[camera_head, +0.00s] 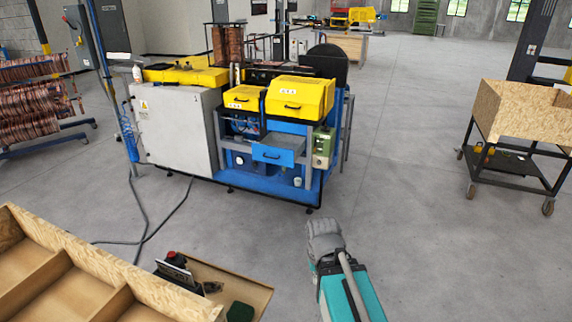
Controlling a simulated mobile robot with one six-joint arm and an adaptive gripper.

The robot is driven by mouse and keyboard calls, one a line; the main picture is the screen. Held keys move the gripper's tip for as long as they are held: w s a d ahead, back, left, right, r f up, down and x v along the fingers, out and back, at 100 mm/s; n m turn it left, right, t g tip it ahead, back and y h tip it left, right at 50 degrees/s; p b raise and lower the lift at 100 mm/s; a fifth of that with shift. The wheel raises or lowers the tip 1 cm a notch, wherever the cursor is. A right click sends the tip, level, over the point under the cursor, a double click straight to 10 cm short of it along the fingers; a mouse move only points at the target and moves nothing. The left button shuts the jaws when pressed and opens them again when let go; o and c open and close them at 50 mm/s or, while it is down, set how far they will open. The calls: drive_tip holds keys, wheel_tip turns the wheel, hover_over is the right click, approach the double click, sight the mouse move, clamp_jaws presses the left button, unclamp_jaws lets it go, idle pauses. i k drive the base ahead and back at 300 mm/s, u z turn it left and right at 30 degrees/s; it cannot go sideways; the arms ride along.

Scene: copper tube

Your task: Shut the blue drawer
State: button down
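The blue drawer (273,155) is in the front of the blue-framed machine, below the yellow bins. It stands pulled out, with its grey inside showing from above and a dark handle on its front. A grey and teal part of my own body (345,285) shows at the bottom centre, well apart from the drawer. I cannot make out gripper fingers in this view.
Two yellow bins (290,100) sit above the drawer, and a green box (322,147) is at its right. A wooden compartment box (95,270) fills the lower left. A wooden-sided cart (520,125) stands right. The floor (410,215) before the machine is mostly clear.

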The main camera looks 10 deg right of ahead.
sight(282, 149)
drive_tip(key=z, duration=0.1)
drive_tip(key=i, duration=1.2)
drive_tip(key=z, duration=0.3)
drive_tip(key=i, duration=1.6)
drive_tip(key=u, duration=0.1)
